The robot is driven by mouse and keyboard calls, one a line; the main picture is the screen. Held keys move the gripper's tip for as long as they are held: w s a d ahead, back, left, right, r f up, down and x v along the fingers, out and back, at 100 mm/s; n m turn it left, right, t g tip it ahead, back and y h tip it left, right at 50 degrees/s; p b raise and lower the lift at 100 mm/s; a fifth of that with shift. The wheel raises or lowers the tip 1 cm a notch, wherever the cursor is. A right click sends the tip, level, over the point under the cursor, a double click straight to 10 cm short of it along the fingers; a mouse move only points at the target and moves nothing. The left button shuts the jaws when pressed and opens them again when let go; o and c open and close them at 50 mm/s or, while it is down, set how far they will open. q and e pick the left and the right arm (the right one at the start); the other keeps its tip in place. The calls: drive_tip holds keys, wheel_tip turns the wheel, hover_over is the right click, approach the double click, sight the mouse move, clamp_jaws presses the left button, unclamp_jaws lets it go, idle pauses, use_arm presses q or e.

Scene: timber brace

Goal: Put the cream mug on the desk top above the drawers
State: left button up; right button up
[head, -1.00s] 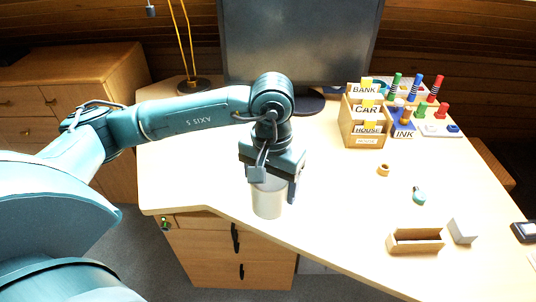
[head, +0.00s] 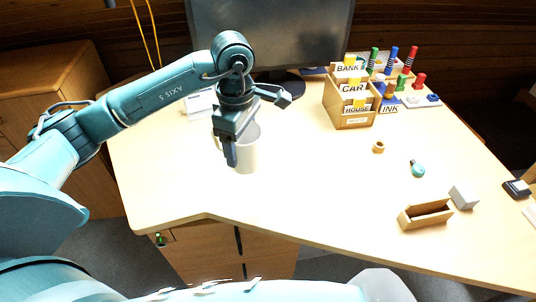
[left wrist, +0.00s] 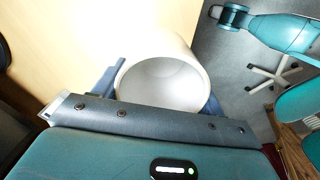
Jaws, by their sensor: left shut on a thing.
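The cream mug (head: 246,156) is upright over the left part of the desk top (head: 180,185), behind the front edge above the drawers (head: 208,247). My left gripper (head: 232,150) reaches down and is shut on the mug; one finger hides part of its near side. In the left wrist view the mug (left wrist: 165,82) shows its empty inside between the two fingers of the left gripper (left wrist: 160,95). I cannot tell whether its base touches the desk. My right gripper is not in view.
A monitor (head: 270,35) stands behind the arm. A wooden card box (head: 352,103), a tape roll (head: 378,147), a small teal item (head: 417,168), an open wooden box (head: 425,214) and a grey block (head: 464,196) are to the right. The desk's front left is clear.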

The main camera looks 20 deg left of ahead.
use_arm(q)
drive_tip(key=n, duration=0.3)
drive_tip(key=w+a+n, duration=0.1)
drive_tip(key=n, duration=0.2)
drive_tip(key=w+a+n, duration=0.1)
drive_tip(key=n, duration=0.2)
drive_tip(key=shift+f+n+b, duration=0.35)
drive_tip(key=shift+n, duration=0.05)
drive_tip(key=w+a+f+n+b, duration=0.1)
drive_tip(key=w+a+n, duration=0.15)
drive_tip(key=n, duration=1.65)
hover_over(230, 173)
wheel_tip(230, 173, down, 11)
drive_tip(key=shift+r+b, duration=0.1)
drive_tip(key=shift+b, duration=0.2)
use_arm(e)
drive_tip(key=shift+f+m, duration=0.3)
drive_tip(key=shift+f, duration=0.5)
use_arm(q)
drive_tip(key=shift+f, duration=0.2)
drive_tip(key=o, duration=1.1)
drive_tip(key=shift+o, duration=0.2)
